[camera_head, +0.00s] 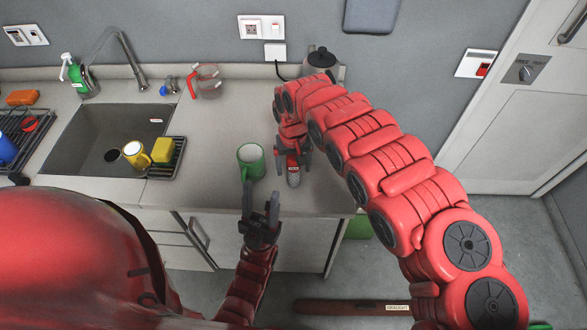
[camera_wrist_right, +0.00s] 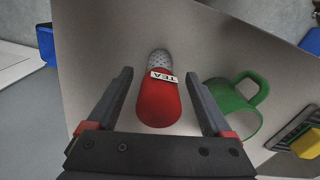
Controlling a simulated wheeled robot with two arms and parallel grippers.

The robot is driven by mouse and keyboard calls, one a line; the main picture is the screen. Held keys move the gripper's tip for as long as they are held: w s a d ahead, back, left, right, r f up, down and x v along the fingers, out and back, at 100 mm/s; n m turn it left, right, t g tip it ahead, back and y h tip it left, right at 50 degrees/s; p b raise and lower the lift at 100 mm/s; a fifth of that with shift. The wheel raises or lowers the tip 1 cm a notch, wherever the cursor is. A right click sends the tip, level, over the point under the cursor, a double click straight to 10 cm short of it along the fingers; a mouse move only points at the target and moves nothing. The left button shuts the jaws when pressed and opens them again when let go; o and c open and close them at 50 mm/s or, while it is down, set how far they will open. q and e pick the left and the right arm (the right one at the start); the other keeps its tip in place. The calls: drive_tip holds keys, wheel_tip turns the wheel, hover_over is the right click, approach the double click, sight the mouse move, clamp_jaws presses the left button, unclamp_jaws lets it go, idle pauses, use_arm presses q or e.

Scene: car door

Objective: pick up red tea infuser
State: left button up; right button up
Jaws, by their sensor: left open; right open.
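The red tea infuser (camera_wrist_right: 159,100) has a red body, a white TEA label and a grey perforated end. In the right wrist view it lies between the two open fingers of my right gripper (camera_wrist_right: 158,76), with gaps on both sides. In the head view its perforated end (camera_head: 294,179) shows on the counter just below my right gripper (camera_head: 293,163), which partly hides the red body. My left gripper (camera_head: 261,198) is open and empty near the counter's front edge, below the green mug.
A green mug (camera_head: 251,160) stands left of the infuser; it also shows in the right wrist view (camera_wrist_right: 233,104). A kettle (camera_head: 321,61) stands behind my right arm. The sink (camera_head: 100,130), yellow mug (camera_head: 136,154) and yellow sponge (camera_head: 163,150) are further left. Counter right of the infuser is clear.

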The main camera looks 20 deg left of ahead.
drive_tip(key=shift+f, duration=0.85)
clamp_jaws()
